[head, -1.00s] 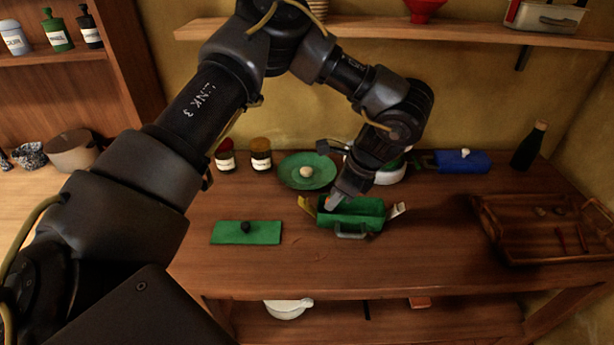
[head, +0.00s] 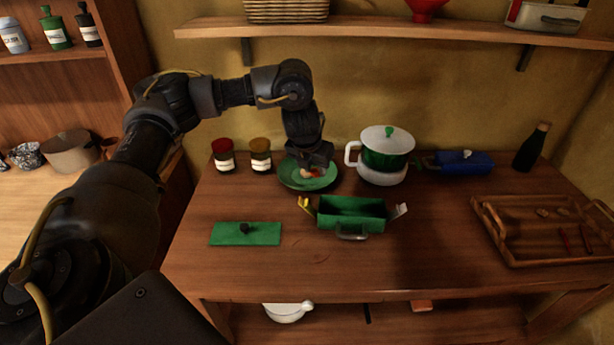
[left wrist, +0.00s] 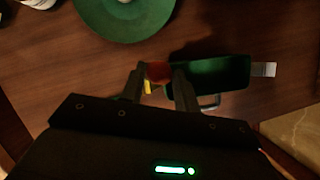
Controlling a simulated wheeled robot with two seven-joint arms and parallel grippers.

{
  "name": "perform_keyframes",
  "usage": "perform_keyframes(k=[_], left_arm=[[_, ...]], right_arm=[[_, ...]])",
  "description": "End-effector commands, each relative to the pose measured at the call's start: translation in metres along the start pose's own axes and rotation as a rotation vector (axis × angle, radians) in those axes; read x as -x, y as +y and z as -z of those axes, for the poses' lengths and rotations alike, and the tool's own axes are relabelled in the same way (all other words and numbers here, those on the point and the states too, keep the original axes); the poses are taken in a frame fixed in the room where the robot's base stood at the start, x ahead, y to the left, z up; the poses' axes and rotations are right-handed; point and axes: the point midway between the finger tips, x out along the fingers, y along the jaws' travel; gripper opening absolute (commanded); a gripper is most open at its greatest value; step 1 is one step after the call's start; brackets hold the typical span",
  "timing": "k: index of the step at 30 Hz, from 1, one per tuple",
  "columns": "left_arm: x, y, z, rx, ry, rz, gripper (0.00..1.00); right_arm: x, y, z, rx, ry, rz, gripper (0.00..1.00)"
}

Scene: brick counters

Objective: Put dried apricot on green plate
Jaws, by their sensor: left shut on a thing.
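The green plate (head: 292,182) lies at the back of the counter with a small pale round item (head: 307,173) on it. My left gripper (head: 318,170) is over the right part of the plate, pointing down. It is shut on a small orange-red piece, the dried apricot, seen between the fingers in the left wrist view (left wrist: 158,71). The gap between the piece and the plate is hard to judge. The plate also shows at the top of the left wrist view (left wrist: 122,22). My right gripper is out of view.
An open green box (head: 352,223) stands in front, with its green lid (head: 232,236) to the left. A green pot (head: 385,155) stands right of the plate, two jars (head: 261,156) left. A wooden tray (head: 530,250) is at the right. The front counter is clear.

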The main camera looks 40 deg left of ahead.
Motion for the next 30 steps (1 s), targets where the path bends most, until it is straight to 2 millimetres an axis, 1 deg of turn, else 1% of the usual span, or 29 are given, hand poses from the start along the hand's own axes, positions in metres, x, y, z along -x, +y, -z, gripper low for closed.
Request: perform_keyframes(k=[2, 5, 8, 9, 11, 14, 15, 18, 21, 24, 30], left_arm=[[-0.002, 0.002, -0.001, 0.001, 0.000, 0.000, 0.10], [-0.011, 0.010, -0.005, 0.006, 0.003, 0.000, 0.10], [-0.025, 0.027, -0.015, 0.010, 0.004, -0.002, 0.10], [-0.032, 0.035, -0.019, 0.010, 0.006, -0.003, 0.10], [-0.038, 0.047, -0.028, 0.010, 0.005, -0.004, 0.10], [-0.056, 0.067, -0.040, 0.010, 0.004, -0.005, 0.10], [-0.065, 0.072, -0.043, 0.008, 0.005, -0.004, 0.10], [-0.088, 0.083, -0.044, 0.005, 0.005, -0.005, 0.10], [-0.105, 0.092, -0.046, 0.003, 0.003, -0.003, 0.10], [-0.116, 0.096, -0.048, 0.003, 0.002, 0.000, 0.10], [-0.122, 0.099, -0.048, 0.000, 0.001, 0.000, 0.10]], right_arm=[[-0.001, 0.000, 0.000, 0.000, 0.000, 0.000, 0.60], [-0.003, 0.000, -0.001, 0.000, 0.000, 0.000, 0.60], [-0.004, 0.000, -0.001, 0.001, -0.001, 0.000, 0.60], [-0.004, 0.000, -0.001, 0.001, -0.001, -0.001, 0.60], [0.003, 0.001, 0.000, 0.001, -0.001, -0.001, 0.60], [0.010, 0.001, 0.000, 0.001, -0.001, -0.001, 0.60], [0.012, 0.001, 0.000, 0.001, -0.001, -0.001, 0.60], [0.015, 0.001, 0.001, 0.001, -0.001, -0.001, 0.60], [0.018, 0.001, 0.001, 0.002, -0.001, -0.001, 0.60], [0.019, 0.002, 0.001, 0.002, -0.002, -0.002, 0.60], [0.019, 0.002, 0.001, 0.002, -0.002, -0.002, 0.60]])
